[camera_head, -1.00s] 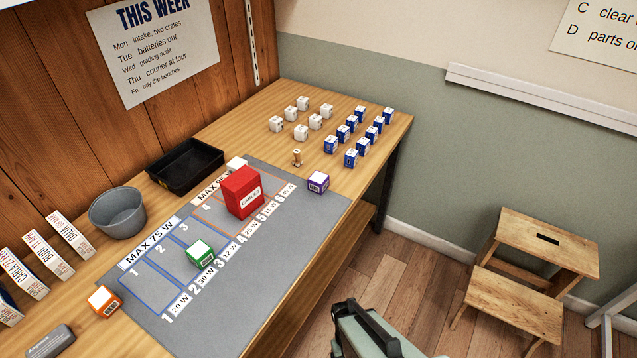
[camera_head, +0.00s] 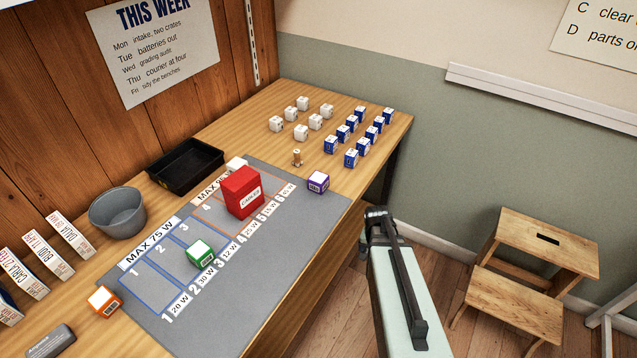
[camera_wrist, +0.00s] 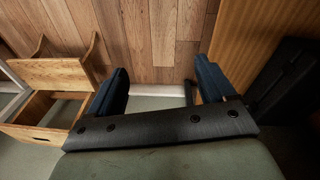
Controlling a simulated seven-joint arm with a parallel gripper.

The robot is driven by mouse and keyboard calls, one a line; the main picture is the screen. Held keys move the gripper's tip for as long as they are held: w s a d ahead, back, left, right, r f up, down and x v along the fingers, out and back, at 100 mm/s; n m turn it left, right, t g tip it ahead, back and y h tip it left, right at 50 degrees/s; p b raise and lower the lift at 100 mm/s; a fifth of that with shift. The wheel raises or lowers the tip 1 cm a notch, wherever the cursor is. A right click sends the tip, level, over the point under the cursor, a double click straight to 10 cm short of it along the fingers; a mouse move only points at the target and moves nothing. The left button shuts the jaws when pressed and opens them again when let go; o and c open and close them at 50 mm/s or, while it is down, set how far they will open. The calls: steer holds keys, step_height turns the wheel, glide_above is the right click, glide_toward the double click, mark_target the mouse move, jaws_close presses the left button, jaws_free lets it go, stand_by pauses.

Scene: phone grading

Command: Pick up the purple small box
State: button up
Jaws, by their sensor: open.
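The purple small box (camera_head: 318,182) has a white top and sits near the front right corner of the grey mat (camera_head: 335,208), to the right of the red box (camera_head: 242,193). My arm rises in front of the bench in the head view, short of the purple box. The fingers of my gripper cannot be made out there. In the wrist view my gripper (camera_wrist: 158,85) shows two dark blue fingers spread apart with nothing between them. The wrist view shows the floor and the bench's side, not the purple box.
A green box (camera_head: 200,254) and a white box (camera_head: 237,164) also sit on the mat. A step stool (camera_head: 515,290) stands on the floor at right.

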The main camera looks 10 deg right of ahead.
steer(key=w+d+r+m+t+h, duration=0.1)
steer(key=w+d+r+m+t, duration=0.1)
steer(key=w+d+r+m, duration=0.5)
steer(key=w+d+r+t+h, duration=0.1)
steer(key=w+r, duration=0.4)
steer(key=r, duration=0.5)
step_height(320, 180, up, 19)
steer(key=n+g+y, duration=0.3)
steer(key=n, duration=0.2)
glide_above(319, 177)
steer(key=f, duration=0.8)
steer(key=shift+w+a, duration=0.1)
steer(key=shift+w, duration=0.1)
steer(key=shift+s+f, duration=0.2)
steer(key=shift+f, duration=2.35)
